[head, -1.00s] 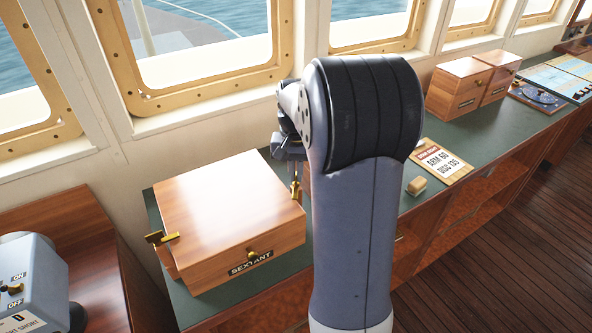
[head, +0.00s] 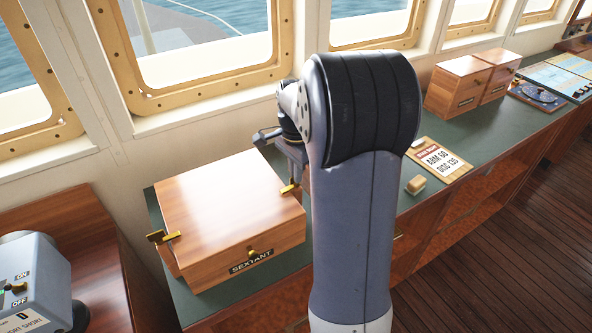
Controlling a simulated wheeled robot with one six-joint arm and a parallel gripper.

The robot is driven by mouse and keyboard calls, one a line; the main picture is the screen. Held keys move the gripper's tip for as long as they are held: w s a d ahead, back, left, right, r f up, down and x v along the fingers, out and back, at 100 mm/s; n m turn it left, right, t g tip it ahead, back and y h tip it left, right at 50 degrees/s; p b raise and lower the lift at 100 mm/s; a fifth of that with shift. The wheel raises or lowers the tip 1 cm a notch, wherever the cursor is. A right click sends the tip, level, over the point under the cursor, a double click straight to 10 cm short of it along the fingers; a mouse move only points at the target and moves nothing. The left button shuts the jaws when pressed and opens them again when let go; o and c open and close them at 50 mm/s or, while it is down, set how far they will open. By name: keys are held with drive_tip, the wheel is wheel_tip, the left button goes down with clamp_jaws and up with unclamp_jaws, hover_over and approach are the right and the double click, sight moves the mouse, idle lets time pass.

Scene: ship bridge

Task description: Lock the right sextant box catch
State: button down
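The wooden sextant box (head: 231,205) stands shut on the green counter, with its label and a small brass knob on the front. Its right brass catch (head: 290,187) lies low and nearly flat at the lid's right edge. The left brass catch (head: 163,237) also lies flat across the lid's left edge. My gripper (head: 294,162) is just above and behind the right catch, tilted, partly hidden by my arm. I cannot tell whether its fingers touch the catch or how far apart they are.
My arm covers the counter right of the box. Beyond it lie a small wooden block (head: 415,185) and a clipboard (head: 439,158). Two wooden boxes (head: 460,88) stand farther along. A grey switch box (head: 35,280) is at lower left. Windows line the back.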

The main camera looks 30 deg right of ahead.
drive_tip(key=shift+m, duration=0.5)
drive_tip(key=c, duration=1.6)
unclamp_jaws()
drive_tip(key=shift+r, duration=0.1)
wheel_tip(320, 180, up, 11)
drive_tip(key=b, duration=0.1)
